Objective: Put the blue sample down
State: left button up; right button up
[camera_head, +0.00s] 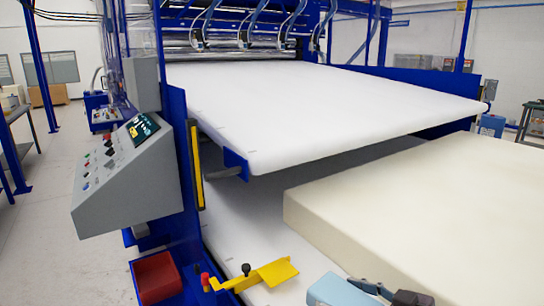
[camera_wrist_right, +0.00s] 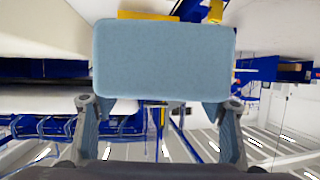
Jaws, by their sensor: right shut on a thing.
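The blue sample (camera_head: 338,291), a light blue foam block with rounded corners, is at the bottom of the head view. In the right wrist view the blue sample (camera_wrist_right: 164,60) fills the upper middle, with one face toward the camera. My right gripper (camera_head: 372,287) is shut on it, with one finger at each side of its lower part in the right wrist view (camera_wrist_right: 160,108). What lies directly under the sample is hidden, so I cannot tell whether it touches anything. My left gripper is in neither view.
A large cream foam block (camera_head: 430,210) lies to the right. A white platen (camera_head: 310,100) overhangs the white lower bed (camera_head: 250,240). A yellow bracket (camera_head: 265,276) with a black knob is left of the sample. A red bin (camera_head: 157,278) and grey control console (camera_head: 125,180) stand farther left.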

jog(key=s+d+r+n+g+y, duration=0.1)
jog(key=s+d+n+g, duration=0.1)
jog(key=s, duration=1.1)
jog(key=shift+s+d+r+y, duration=0.25)
jog(key=shift+d+y, duration=0.15)
jog(key=shift+d, duration=0.15)
jog(key=shift+f, duration=0.1)
